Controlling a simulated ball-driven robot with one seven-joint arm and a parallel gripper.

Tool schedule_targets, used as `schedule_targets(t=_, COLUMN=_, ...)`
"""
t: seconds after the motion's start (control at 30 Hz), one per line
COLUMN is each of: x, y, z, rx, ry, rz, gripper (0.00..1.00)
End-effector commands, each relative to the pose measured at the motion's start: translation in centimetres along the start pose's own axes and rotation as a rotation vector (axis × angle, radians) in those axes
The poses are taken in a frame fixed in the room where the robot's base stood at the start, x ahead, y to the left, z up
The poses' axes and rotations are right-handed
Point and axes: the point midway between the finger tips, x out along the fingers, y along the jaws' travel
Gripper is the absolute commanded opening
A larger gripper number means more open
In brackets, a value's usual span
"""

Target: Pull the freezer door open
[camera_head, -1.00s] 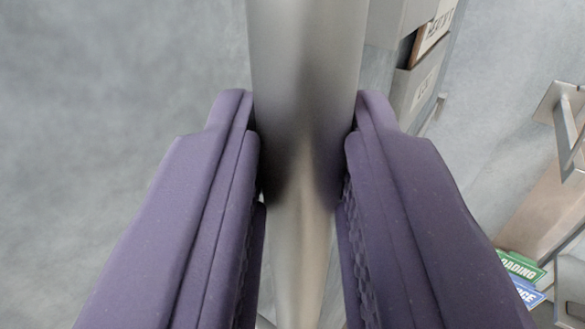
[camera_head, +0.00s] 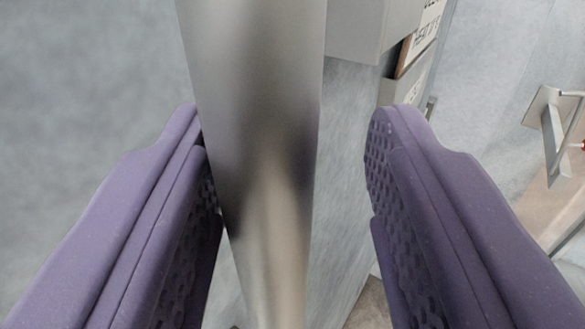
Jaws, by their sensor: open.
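A thick, smooth metal bar (camera_head: 258,70), which looks like the door handle, runs from the top of the view down between the purple fingers of my gripper (camera_head: 288,118). The fingers are open. The bar is close beside the left finger and may touch it. A clear gap lies between the bar and the right finger. A grey panel surface (camera_head: 345,150) shows behind that gap; I cannot tell for sure whether it is the freezer door.
A grey box-like fitting (camera_head: 372,28) juts out at the upper right, with a sign (camera_head: 425,45) beside it. Farther right a metal lever on a plate (camera_head: 552,130) stands out from a pale surface. A plain grey surface (camera_head: 90,90) fills the left.

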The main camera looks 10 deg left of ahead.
Motion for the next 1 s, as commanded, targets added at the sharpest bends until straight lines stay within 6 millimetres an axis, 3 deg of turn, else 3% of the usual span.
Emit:
schedule_targets(t=0.27, x=-0.8, y=0.0, z=0.0, rx=0.002, ry=-0.001, rz=-0.001, gripper=0.46)
schedule_targets(t=0.5, x=-5.2, y=0.1, z=-0.1, rx=0.001, ry=0.001, rz=0.001, gripper=0.46)
schedule_targets(t=0.7, x=-7.5, y=0.0, z=0.0, rx=0.000, ry=0.001, rz=0.000, gripper=0.46)
schedule_targets(t=1.0, x=-7.8, y=0.0, z=0.1, rx=0.000, ry=-0.001, rz=0.000, gripper=0.46)
